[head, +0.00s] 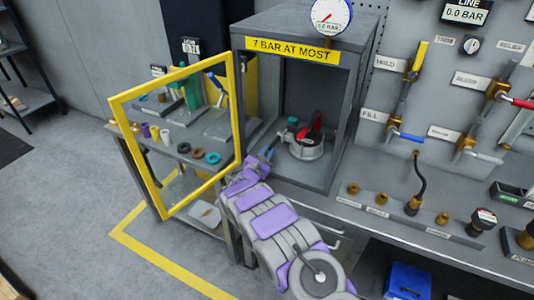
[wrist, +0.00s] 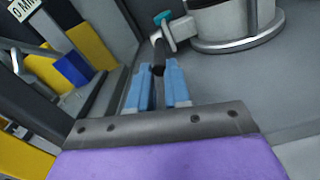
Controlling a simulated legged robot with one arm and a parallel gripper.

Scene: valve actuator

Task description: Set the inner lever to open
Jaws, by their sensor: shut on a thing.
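The grey cabinet (head: 245,75) stands open at the front, under a "7 BAR AT MOST" sign. Inside, a round pale valve body (head: 305,146) has a red handle (head: 316,124) on top. My gripper (head: 268,154) reaches in low at the cabinet's left front. In the wrist view its blue fingers (wrist: 158,78) are closed around the end of a short black lever (wrist: 158,50). The lever's far end meets a pale fitting with a teal part (wrist: 163,18), beside the valve's round base (wrist: 232,28). I cannot read any open or shut marking.
The yellow-framed door (head: 121,132) stands swung open left of my arm. Behind it is a bench with coloured rings (head: 198,154). A gauge (head: 331,16) tops the cabinet. A panel of pipes and levers (head: 408,75) fills the right. The cabinet floor (wrist: 215,75) beside my fingers is clear.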

